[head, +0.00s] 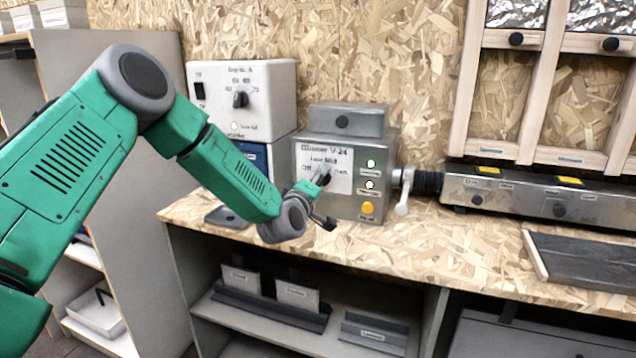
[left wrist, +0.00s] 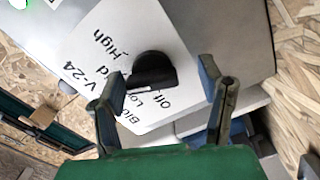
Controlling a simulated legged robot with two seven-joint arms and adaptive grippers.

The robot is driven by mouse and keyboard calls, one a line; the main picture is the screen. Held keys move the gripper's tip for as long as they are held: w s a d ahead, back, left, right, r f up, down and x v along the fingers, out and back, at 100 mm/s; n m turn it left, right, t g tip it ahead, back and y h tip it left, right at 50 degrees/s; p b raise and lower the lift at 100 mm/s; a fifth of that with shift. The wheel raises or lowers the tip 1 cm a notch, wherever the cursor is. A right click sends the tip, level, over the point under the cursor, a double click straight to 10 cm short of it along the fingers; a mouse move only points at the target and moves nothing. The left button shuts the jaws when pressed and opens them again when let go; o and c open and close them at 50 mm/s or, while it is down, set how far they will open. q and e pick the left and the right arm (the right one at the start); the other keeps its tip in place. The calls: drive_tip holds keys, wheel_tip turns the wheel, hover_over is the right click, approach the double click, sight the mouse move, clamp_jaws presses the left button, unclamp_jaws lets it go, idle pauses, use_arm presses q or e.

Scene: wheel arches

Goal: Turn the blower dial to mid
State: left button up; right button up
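The blower (head: 375,152) is a grey metal box labelled "Blower V-24" on the bench. A black dial (head: 323,178) sits on its white face panel (head: 338,158). In the left wrist view the dial (left wrist: 152,72) stands out from the panel among the labels Off, Low, Mid and High, some partly covered. Which label it points to I cannot tell. My left gripper (head: 322,202) is open right in front of the panel. Its two fingers are spread, one on each side of the dial, with gaps visible in the wrist view. My right gripper is out of view.
A white control box (head: 270,85) with its own black knob stands on a blue-fronted box (head: 255,155) to the left. A white lever (head: 403,190) and a long metal unit (head: 540,195) are at the right. A yellow button (head: 367,208) is low on the blower.

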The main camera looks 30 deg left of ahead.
use_arm(q)
drive_tip(key=shift+r, duration=0.25)
drive_tip(key=shift+s, duration=0.2)
drive_tip(key=v, duration=1.1)
drive_tip(key=shift+s+f, duration=0.15)
drive_tip(key=shift+s, duration=0.1)
drive_tip(key=shift+d+f, duration=0.1)
drive_tip(key=s+d+f+m+g+h, duration=0.2)
drive_tip(key=s+d+f+m+g, duration=0.35)
drive_tip(key=f, duration=0.55)
drive_tip(key=s+d+f+m+g+h, duration=0.35)
drive_tip(key=s+d+f, duration=0.35)
drive_tip(key=f, duration=0.4)
drive_tip(key=s+f+m+g, duration=0.4)
drive_tip(key=s+f, duration=0.1)
drive_tip(key=s, duration=0.7)
drive_tip(key=s+f+m+g+y, duration=0.1)
drive_tip(key=s+f+m+g, duration=0.2)
drive_tip(key=s, duration=0.9)
wheel_tip(320, 180, down, 2)
drive_tip(key=shift+s+f+m+g, duration=0.1)
drive_tip(key=shift+s+m+g, duration=0.1)
drive_tip(key=shift+m+g, duration=0.2)
